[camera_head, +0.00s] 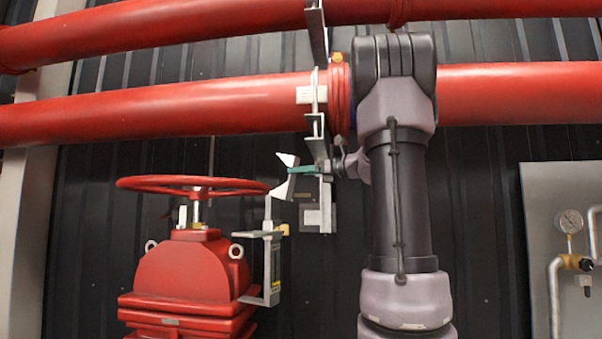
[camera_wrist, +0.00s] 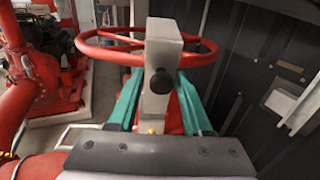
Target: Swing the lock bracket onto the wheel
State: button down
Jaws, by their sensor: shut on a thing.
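The red handwheel (camera_head: 192,184) lies level on top of the red valve body (camera_head: 195,268). The grey lock bracket (camera_head: 272,262) stands upright at the valve's right side, its narrow upper part reaching up near the wheel's right rim. My gripper (camera_head: 287,176) is just right of that rim, level with the bracket's top. The wheel (camera_wrist: 110,47) shows behind the bracket there. I cannot tell whether bracket and wheel touch.
Two thick red pipes (camera_head: 200,103) cross above the valve, with a metal pipe hanger (camera_head: 315,95) just above my gripper. A dark ribbed wall (camera_head: 470,200) is behind. A panel with a pressure gauge (camera_head: 570,221) stands at the far right.

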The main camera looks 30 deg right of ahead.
jog(key=shift+d, duration=0.2)
jog(key=shift+w+a+r+g+h, duration=0.25)
jog(key=shift+w+r+g+h, duration=0.15)
jog(key=shift+r+g, duration=0.25)
jog(key=c, duration=0.6)
grip_release()
jog(key=v, duration=1)
jog(key=shift+s+d, duration=0.2)
jog(key=shift+s, duration=0.15)
